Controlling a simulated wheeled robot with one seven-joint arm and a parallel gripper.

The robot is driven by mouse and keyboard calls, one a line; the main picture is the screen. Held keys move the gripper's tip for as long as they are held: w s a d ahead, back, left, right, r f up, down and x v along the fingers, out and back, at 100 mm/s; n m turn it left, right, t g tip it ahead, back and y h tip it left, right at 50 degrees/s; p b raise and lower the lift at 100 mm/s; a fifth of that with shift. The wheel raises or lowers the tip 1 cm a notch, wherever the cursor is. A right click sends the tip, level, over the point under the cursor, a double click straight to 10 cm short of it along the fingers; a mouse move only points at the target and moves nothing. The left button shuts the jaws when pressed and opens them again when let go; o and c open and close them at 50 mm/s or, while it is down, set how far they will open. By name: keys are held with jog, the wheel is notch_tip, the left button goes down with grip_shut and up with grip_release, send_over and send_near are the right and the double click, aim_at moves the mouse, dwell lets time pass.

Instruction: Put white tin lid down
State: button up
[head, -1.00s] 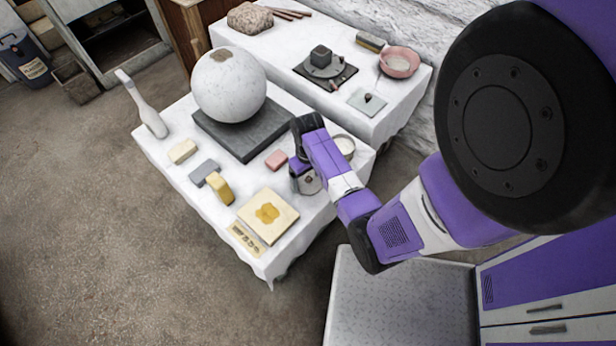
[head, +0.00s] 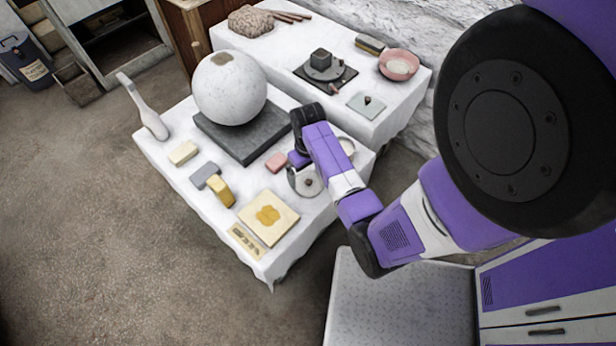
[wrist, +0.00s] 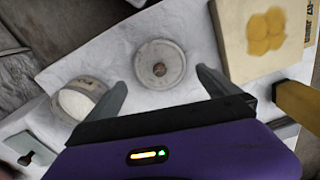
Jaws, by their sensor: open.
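The white tin lid (wrist: 160,65) is a pale round disc with a small brownish knob, lying knob up on the white cloth in the wrist view. In the head view the lid (head: 309,186) is near the table's right front side, partly behind my gripper. My gripper (wrist: 163,88) is open, with one finger on each side of the lid's near edge and a visible gap between them and the lid. In the head view my gripper (head: 304,172) is just above and behind the lid.
A round tin with white contents (wrist: 78,100) stands left of the lid in the wrist view. A cream board with yellow shapes (head: 268,217) lies nearby. A pink block (head: 277,162) and a dark slab (head: 243,137) bearing a big sphere (head: 229,90) stand beyond.

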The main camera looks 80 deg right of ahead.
aim_at(308, 180)
notch_tip(308, 180, up, 7)
jog(key=w+a+f+t, duration=0.1)
jog(key=a, duration=0.3)
jog(key=w+a+f+n+t+h, duration=0.1)
jog(key=a, duration=0.2)
jog(key=w+a+f+n+t+h, duration=0.1)
jog(key=a, duration=0.3)
jog(key=shift+a+p, duration=0.35)
jog(key=s+a+r+n+t, duration=0.4)
jog(key=a+r+t, duration=0.3)
jog(key=a+r, duration=0.6)
jog(key=s+a+r+n+t+y, duration=0.1)
jog(key=s+a+r+t, duration=0.1)
jog(key=r, duration=0.5)
jog(key=s+a+r+n+t+y, duration=0.1)
jog(key=s+a+r+t, duration=0.1)
jog(key=a+r, duration=0.3)
notch_tip(308, 180, up, 3)
jog(key=shift+s+a+f+n+t, duration=0.1)
jog(key=shift+s+a+n+t, duration=0.25)
jog(key=shift+t, duration=0.15)
jog(key=shift+c, duration=0.2)
